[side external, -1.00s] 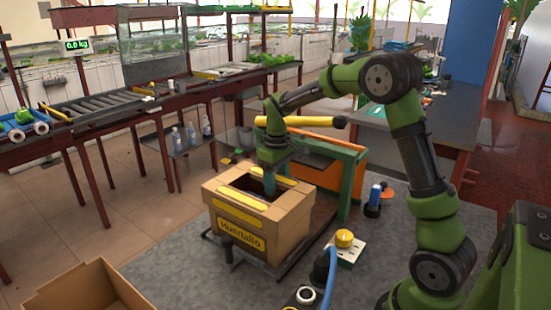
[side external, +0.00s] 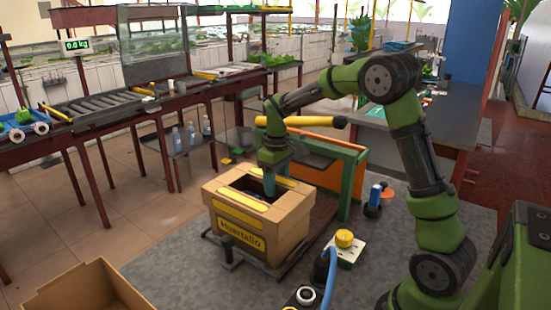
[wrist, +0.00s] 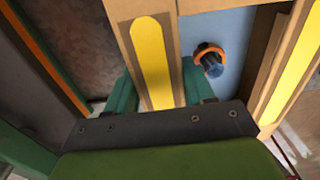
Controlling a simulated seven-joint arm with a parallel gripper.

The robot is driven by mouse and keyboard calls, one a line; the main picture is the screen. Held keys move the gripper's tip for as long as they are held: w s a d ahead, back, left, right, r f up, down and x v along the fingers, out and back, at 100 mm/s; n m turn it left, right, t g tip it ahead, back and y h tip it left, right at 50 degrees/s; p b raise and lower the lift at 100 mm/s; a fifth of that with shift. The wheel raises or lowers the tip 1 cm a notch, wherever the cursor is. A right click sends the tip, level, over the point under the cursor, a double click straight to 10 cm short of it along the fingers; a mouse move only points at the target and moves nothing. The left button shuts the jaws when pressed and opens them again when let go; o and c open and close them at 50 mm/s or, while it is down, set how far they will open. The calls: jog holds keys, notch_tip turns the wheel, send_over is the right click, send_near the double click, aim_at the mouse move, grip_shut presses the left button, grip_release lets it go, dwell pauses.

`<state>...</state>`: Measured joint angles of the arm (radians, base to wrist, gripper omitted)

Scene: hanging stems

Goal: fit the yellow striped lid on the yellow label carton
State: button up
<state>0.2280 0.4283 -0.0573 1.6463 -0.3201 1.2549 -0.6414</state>
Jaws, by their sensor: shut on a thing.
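The yellow label carton (side external: 241,237) stands upright on a low dark frame, its label facing front. The cardboard lid with two yellow stripes (side external: 240,199) lies over the carton's top; from this angle I cannot tell whether it is fully seated all round. My gripper (side external: 269,184) points down at the lid's middle opening. In the wrist view, my gripper (wrist: 160,90) has its teal fingers on either side of a lid strip with a yellow stripe (wrist: 152,58), shut on it. The fingertips' lower ends are hidden.
Through the lid's opening shows a dark blue item with an orange ring (wrist: 210,58). An open carton (side external: 92,290) is at front left. A yellow button box (side external: 345,246) and blue bottle (side external: 375,196) stand to the right. A green-orange frame (side external: 325,165) stands behind.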

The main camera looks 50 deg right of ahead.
jog(key=shift+f, duration=0.45)
dwell(0.4)
jog(key=o, duration=1.3)
jog(key=shift+a, duration=0.1)
jog(key=shift+r, duration=0.1)
jog(key=shift+r, duration=1.35)
jog(key=shift+r, duration=0.1)
jog(key=shift+r, duration=3.5)
